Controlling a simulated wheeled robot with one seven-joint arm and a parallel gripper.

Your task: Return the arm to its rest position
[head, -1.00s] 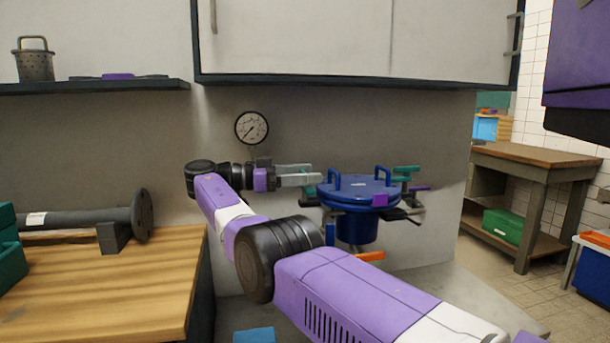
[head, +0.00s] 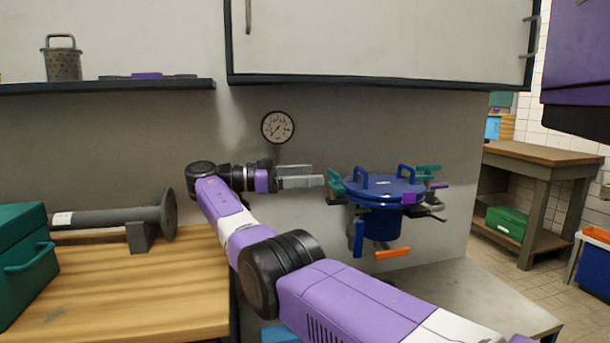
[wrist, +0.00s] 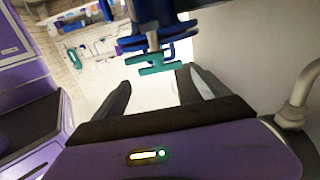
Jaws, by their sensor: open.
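My purple and black arm reaches from the lower right of the head view toward the wall. My gripper (head: 300,177) is open, with nothing between its fingers. It points right, toward the blue lidded vessel (head: 378,215), and its tips are just left of a teal clamp handle (head: 337,181) on the vessel's edge. In the wrist view my gripper (wrist: 160,95) shows two spread dark fingers, with the teal handle (wrist: 158,64) and the blue vessel (wrist: 152,20) beyond them.
A wooden bench (head: 130,285) at left holds a flanged pipe (head: 110,217) and a teal toolbox (head: 25,262). A gauge (head: 278,127) is on the wall behind my gripper. A cabinet (head: 380,40) hangs above. An orange handle (head: 392,253) sticks out below the vessel.

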